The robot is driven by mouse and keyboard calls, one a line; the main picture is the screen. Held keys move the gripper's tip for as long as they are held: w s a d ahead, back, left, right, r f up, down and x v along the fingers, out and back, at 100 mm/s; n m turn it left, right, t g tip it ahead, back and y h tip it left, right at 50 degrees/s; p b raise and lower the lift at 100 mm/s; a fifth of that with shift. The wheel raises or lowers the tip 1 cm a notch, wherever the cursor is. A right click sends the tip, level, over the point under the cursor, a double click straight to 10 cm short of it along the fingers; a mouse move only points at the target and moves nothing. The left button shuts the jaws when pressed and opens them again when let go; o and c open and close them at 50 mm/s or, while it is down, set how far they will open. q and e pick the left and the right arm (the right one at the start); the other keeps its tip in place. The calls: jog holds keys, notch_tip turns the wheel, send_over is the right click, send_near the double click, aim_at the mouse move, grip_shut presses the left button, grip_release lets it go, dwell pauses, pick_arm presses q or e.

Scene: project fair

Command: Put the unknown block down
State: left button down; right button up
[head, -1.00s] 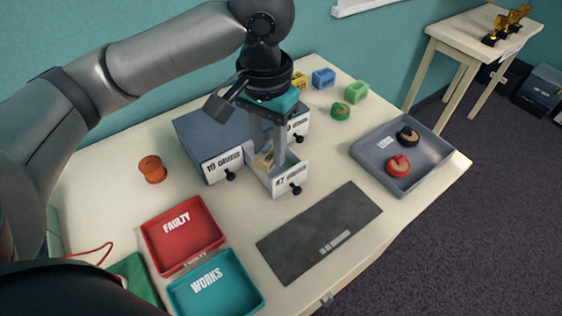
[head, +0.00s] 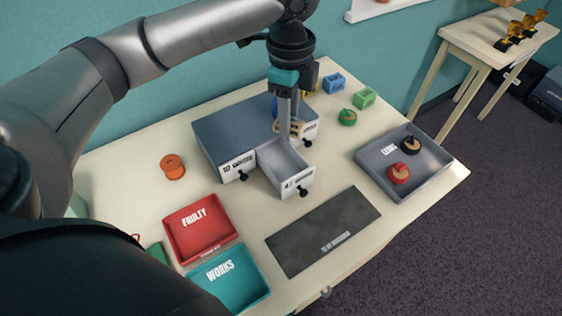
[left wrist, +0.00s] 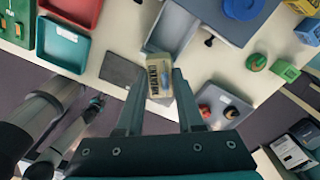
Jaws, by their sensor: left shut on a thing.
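My left gripper (head: 289,138) is shut on the unknown block (left wrist: 160,76), a small tan block with dark lettering. In the left wrist view the block sits between the fingertips. In the head view the block (head: 291,128) is partly hidden by the fingers. It is held above the open drawer (head: 282,160) of the grey drawer unit (head: 237,130); the visible part of the drawer looks empty. A dark part at the lower left of the left wrist view seems to be my right gripper (left wrist: 96,103), too small to read.
A dark grey mat (head: 322,235) lies bare at the front. A red FAULTY tray (head: 200,228) and a teal WORKS tray (head: 228,280) stand left of it. A grey tray (head: 432,165) with red and black round pieces is on the right. An orange spool (head: 173,167) stands left.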

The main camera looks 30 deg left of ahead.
aim_at(285, 174)
pick_arm(q)
jog(key=m, duration=0.1)
jog(key=r+m+p, duration=0.1)
jog(key=w+m, duration=0.1)
jog(key=shift+w+a+r+m+p, duration=0.1)
jog(key=shift+a+r+m+p, duration=0.2)
jog(key=shift+a+m, duration=0.1)
jog(key=f+m, duration=0.1)
jog(key=f, duration=0.5)
jog(key=f+m+b, duration=0.1)
jog(key=f, duration=1.2)
jog(key=shift+w+a+f+m, duration=0.3)
jog(key=shift+w+m, duration=0.1)
jog(key=shift+f, duration=0.1)
jog(key=c, duration=0.8)
grip_release()
notch_tip(285, 174, up, 12)
jog(key=shift+r+p, duration=0.15)
jog(key=shift+p, duration=0.35)
